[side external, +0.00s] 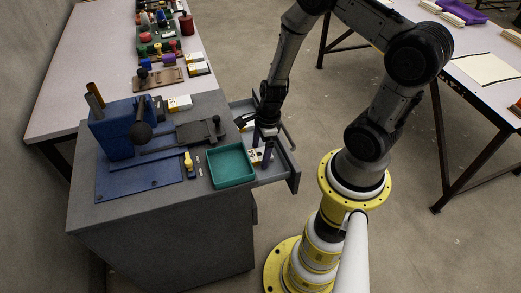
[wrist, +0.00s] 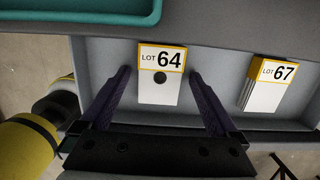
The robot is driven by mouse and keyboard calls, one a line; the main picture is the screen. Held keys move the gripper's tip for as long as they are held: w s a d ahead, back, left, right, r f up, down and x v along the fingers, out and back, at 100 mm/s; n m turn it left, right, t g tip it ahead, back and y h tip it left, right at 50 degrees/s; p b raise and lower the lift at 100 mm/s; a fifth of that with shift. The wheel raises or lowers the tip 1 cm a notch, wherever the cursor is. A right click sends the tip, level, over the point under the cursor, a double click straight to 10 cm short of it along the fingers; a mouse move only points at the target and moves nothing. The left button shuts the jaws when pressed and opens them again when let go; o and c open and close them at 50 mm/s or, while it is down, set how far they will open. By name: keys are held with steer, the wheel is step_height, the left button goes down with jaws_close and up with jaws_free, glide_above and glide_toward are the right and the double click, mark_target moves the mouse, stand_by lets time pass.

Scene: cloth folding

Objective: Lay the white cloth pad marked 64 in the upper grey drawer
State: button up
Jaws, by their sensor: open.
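The white cloth pad marked 64 (wrist: 159,88) has a yellow-edged label and a dark round spot. It lies flat inside the open grey drawer (wrist: 215,60), near the wall by the cabinet. In the side view, the drawer (side external: 291,172) is pulled out from the grey cabinet, and the pad (side external: 255,155) is partly hidden by my fingers. My gripper (wrist: 160,98) is open, with one purple finger on each side of the pad and a gap on both sides. It reaches down over the drawer in the side view (side external: 262,150).
A stack of pads marked 67 (wrist: 265,84) lies in the drawer to the right. A teal tray (side external: 232,166) stands on the cabinet top beside the drawer. A blue fixture (side external: 122,130) and small tools are further left. Bare drawer floor lies between pad and stack.

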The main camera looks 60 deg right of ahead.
steer(key=s+a+r+n+t, duration=0.15)
steer(key=r+n, duration=0.45)
steer(key=r, duration=0.6)
steer(key=s+a+r+n+t, duration=0.15)
steer(key=r+n, duration=0.45)
steer(key=r, duration=0.7)
steer(key=s+a+r+n+t+h, duration=0.1)
steer(key=s+a+r+n, duration=0.2)
steer(key=s+r+n, duration=0.5)
steer(key=n, duration=0.7)
steer(key=shift+s+r, duration=0.15)
steer(key=shift+r, duration=0.05)
steer(key=shift+a, duration=0.1)
